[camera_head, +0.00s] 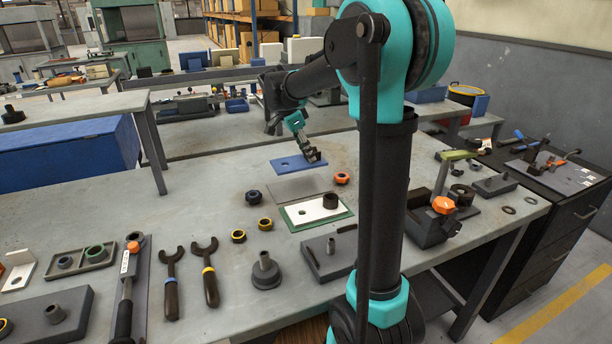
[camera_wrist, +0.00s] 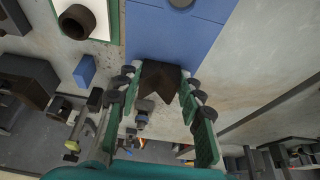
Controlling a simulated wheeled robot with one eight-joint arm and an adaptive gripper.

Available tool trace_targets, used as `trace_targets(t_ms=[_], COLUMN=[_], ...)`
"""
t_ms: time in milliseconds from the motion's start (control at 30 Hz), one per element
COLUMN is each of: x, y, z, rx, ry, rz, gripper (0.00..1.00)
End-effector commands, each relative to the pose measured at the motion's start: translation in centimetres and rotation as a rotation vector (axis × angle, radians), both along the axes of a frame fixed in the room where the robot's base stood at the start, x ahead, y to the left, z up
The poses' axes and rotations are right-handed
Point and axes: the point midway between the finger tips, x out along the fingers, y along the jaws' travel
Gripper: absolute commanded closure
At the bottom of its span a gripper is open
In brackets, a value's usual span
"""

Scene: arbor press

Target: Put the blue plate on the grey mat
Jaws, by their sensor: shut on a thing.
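The blue plate (camera_head: 290,164), flat with a round hole near its left end, shows just behind the grey mat (camera_head: 300,189) in the head view. The mat is a thin bare sheet. I cannot tell how high the plate is above the table. My gripper (camera_head: 312,155) is at the plate's right end. In the wrist view my gripper (camera_wrist: 157,92) is shut around a dark block at the end of the blue plate (camera_wrist: 175,38), whose hole is cut off by the top edge. I see no grey mat in the wrist view.
A white plate (camera_head: 304,213) with a dark ring lies on a green mat (camera_head: 337,216) in front of the grey mat. An orange knob (camera_head: 342,178) stands right of the grey mat. A press (camera_head: 437,207) is farther right. The table left of the blue plate is clear.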

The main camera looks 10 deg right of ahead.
Motion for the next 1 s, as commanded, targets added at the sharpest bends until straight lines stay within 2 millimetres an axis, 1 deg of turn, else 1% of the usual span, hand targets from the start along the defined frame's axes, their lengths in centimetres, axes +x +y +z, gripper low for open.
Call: trace_targets(t_ms=[33,100,200,467,700,1000], x=[0.0,0.0,0.0,0.0,0.0,0.0], y=[0.0,0.0,0.0,0.0,0.0,0.0], z=[-1.2,-2.6,-4.1,-5.8,-8.7,-8.9], rx=[0.0,0.0,0.0,0.0,0.0,0.0], ry=[0.0,0.0,0.0,0.0,0.0,0.0], rz=[0.0,0.0,0.0,0.0,0.0,0.0], gripper=[1.0,1.0,1.0,1.0,1.0,1.0])
